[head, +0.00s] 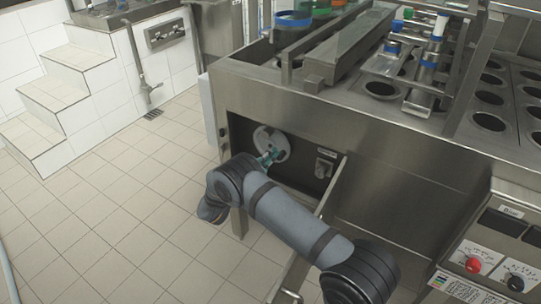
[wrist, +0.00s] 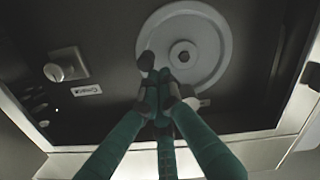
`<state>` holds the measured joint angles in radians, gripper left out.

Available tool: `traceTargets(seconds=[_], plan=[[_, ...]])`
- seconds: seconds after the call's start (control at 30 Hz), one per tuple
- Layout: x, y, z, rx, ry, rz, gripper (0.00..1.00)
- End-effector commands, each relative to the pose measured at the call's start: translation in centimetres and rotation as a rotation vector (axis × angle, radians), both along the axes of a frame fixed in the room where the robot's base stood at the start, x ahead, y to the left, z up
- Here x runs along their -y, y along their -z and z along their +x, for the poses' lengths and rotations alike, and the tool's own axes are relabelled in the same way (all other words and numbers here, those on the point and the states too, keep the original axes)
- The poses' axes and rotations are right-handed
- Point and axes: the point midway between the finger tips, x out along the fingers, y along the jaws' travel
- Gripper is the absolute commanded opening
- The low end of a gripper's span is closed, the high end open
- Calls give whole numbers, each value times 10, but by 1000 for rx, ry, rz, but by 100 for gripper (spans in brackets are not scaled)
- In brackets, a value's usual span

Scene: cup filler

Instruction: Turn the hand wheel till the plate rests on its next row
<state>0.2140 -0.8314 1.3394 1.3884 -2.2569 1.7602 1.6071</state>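The hand wheel (head: 272,143) is a pale round disc on the dark recessed panel in the machine's front. In the wrist view the wheel (wrist: 212,38) has a broad rim and a dark central hub. My gripper (head: 268,158), with green fingers, is at the wheel's lower left edge. In the wrist view my gripper (wrist: 164,92) has its dark fingertips close together over the rim. A dark rounded knob shows just above them; I cannot tell if it is gripped. The machine's top has rows of round holes (head: 488,121); I cannot tell which plate the wheel moves.
A knob on a square base (wrist: 66,65) with a small label sits left of the wheel in the wrist view. An open metal flap (head: 322,215) hangs at the right of the recess. A control box (head: 492,258) stands at lower right.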

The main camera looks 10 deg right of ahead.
Motion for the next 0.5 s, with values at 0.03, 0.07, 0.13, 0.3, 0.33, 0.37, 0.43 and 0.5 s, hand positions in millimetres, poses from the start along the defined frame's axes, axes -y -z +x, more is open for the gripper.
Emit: traceTargets(seconds=[0.03,0.07,0.13,0.3,0.33,0.37,0.43,0.5], plan=[[3,1,-1,-2,6,-1,0],[3,1,-1,-3,7,-1,0],[3,0,-1,-2,8,0,0],[-4,-16,0,1,4,1,0],[-7,-20,1,2,2,1,0],[-9,-26,1,2,1,1,0],[-16,-40,2,3,-3,2,0],[-29,-37,-9,-3,-7,-2,0]])
